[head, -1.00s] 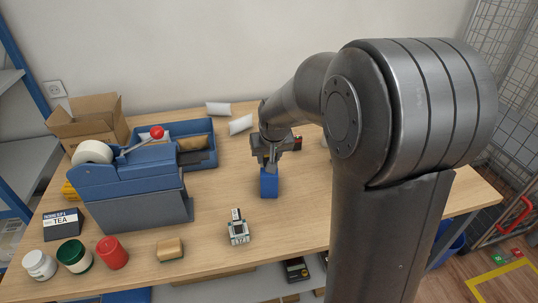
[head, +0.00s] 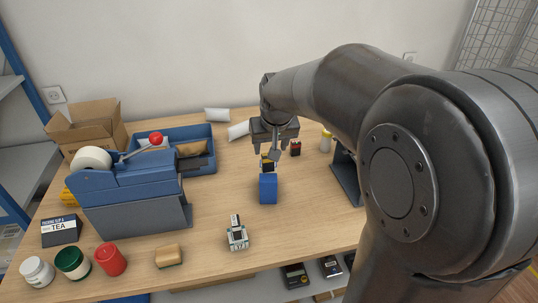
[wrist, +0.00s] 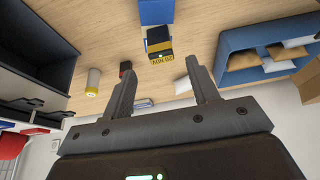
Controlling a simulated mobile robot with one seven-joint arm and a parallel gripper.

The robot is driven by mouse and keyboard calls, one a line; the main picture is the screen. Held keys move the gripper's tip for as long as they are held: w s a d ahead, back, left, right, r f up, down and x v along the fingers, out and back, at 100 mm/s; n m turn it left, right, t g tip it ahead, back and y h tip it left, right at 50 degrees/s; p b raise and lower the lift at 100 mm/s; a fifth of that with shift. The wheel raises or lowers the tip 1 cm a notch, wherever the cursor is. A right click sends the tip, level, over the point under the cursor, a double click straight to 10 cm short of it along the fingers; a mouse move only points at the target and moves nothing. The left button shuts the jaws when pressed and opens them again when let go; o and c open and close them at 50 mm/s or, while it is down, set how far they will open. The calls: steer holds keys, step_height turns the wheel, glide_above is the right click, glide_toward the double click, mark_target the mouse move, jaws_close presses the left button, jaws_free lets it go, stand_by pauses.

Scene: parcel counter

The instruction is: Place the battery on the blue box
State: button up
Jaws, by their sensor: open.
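The blue box (head: 268,190) stands upright near the middle of the counter; part of it shows at the top of the wrist view (wrist: 157,11). A small black block with a yellow label, which looks like the battery (head: 267,164), sits at the box's top and seems to rest on it. In the wrist view the battery (wrist: 159,46) shows its lettered yellow label and a small green light. My gripper (head: 270,151) is just above and behind it. Its fingers are wide apart, with clear space between them and the battery, and hold nothing.
A black and red block (head: 295,149) and a yellow-topped bottle (head: 326,142) stand right of the gripper. A blue tray (head: 205,163) and tape dispenser (head: 130,190) fill the left. A small device (head: 237,237) lies in front. Wood around the box is clear.

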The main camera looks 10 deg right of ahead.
steer(key=s+r+t, duration=0.1)
steer(key=s+r, duration=0.1)
steer(key=s, duration=2.2)
steer(key=shift+s+r, duration=0.35)
